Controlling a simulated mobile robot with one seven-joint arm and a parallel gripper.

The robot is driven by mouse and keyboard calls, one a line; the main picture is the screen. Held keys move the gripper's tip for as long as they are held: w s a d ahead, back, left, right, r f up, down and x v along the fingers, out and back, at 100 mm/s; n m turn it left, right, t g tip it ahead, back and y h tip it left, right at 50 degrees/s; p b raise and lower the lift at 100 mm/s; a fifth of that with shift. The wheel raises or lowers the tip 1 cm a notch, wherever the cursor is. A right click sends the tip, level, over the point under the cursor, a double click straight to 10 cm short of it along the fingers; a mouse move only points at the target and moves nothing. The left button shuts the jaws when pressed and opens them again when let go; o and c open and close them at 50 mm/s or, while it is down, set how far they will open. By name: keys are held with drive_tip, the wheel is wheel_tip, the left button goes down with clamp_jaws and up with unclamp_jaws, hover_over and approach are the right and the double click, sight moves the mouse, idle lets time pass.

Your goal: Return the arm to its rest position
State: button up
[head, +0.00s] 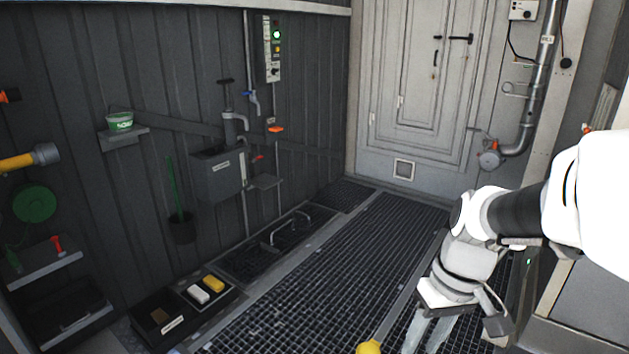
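My white and grey arm reaches in from the right edge, bent at the elbow and pointing down. My gripper (425,338) is at the bottom edge, above the floor grating. Its two pale fingers show a gap between them, and I see nothing held in it. The fingertips run to the picture's lower edge, so their very ends are hard to see.
A yellow rounded thing (370,347) is partly cut off left of my gripper. A black tray (228,300) with white and yellow blocks lies by the left wall. A grey wall box (217,175) juts out. The grated floor (340,255) toward the door (415,90) is clear.

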drive_tip(key=s+a+r+m+t+h, duration=0.2)
drive_tip(key=s+r+t, duration=0.4)
drive_tip(key=r, duration=0.4)
wheel_tip(320, 180, up, 20)
drive_tip(key=p, duration=2.1)
drive_tip(key=shift+s+a, duration=0.15)
